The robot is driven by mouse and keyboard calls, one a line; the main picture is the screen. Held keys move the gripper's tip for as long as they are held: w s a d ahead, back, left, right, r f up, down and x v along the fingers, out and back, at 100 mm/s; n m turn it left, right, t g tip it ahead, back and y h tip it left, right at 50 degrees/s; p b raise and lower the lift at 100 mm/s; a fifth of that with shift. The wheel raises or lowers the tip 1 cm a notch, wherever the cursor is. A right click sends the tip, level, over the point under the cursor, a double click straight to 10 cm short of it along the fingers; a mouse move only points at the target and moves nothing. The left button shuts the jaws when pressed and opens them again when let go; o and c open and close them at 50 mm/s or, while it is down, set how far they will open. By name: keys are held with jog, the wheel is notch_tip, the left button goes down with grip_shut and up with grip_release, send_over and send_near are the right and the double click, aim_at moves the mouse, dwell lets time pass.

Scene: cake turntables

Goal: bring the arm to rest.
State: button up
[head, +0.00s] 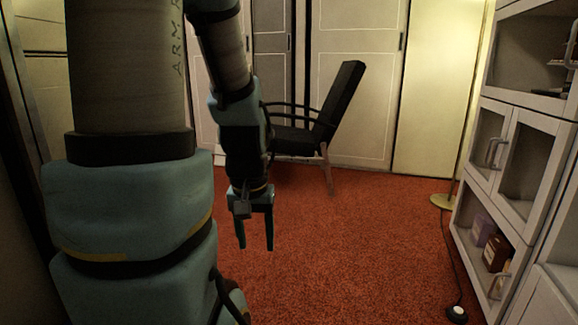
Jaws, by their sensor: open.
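My gripper (255,240) hangs at the end of my arm, left of the middle of the head view. Its two dark fingers point down and are apart, with nothing between them. It is in the air, with red carpet showing behind it. My arm fills the left side of the view and hides part of the room there. No turntable or cake shows in this view.
A black armchair (340,100) stands behind my gripper, before white panelled doors (355,60). A white cabinet (535,125) with glass doors lines the right side. A lamp base (442,201) and its cord lie near it. The red carpet (350,260) is clear in the middle.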

notch_tip(320, 180, up, 34)
jog(key=p, duration=3.2)
